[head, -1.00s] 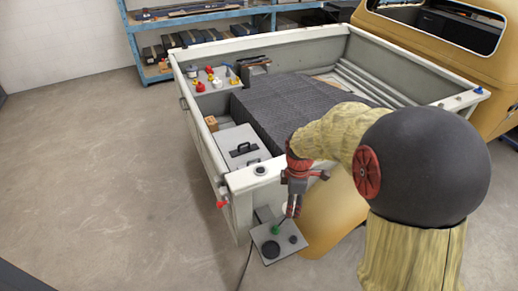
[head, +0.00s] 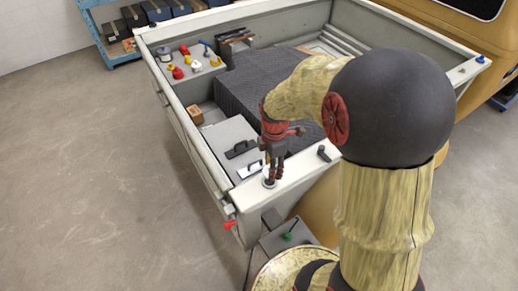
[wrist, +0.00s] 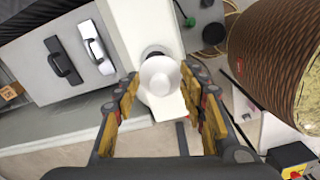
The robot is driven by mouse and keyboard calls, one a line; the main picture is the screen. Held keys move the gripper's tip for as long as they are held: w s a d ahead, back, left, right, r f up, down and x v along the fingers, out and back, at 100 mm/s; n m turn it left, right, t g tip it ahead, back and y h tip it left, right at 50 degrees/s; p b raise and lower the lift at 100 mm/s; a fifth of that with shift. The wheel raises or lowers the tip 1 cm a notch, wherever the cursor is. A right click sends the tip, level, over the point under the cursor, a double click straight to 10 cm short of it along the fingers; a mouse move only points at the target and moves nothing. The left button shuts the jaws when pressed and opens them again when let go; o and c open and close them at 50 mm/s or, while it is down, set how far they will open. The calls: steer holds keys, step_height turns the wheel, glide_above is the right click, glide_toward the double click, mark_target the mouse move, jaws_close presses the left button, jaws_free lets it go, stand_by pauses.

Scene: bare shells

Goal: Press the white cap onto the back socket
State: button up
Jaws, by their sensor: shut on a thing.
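The white cap (wrist: 160,76) is round and sits between my fingertips in the wrist view. My gripper (head: 270,180) is shut on it, above the near corner of the truck bed's pale rim (head: 300,172). In the head view only a small part of the cap (head: 269,184) shows at the fingertips. A dark ring of the socket (wrist: 154,50) shows just past the cap's edge in the wrist view. The cap covers most of the socket. I cannot tell whether the cap touches it or is seated.
A grey lid with a black handle (head: 240,149) lies inside the bed, left of my gripper. A small grey plate with a green knob (head: 287,237) hangs outside the corner. A red knob (head: 230,224) sticks out nearby. Several coloured caps stand on a tray at the back.

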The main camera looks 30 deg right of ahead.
steer(key=shift+w+f, duration=0.1)
steer(key=shift+w, duration=0.3)
steer(key=shift+f, duration=0.15)
steer(key=shift+s+f+b, duration=0.1)
steer(key=shift+f+b, duration=0.35)
steer(key=shift+b, duration=0.1)
steer(key=shift+f+b, duration=1.6)
steer(key=shift+f, duration=0.9)
steer(key=shift+d+f, duration=0.1)
steer(key=o, duration=1)
steer(key=shift+o, duration=0.6)
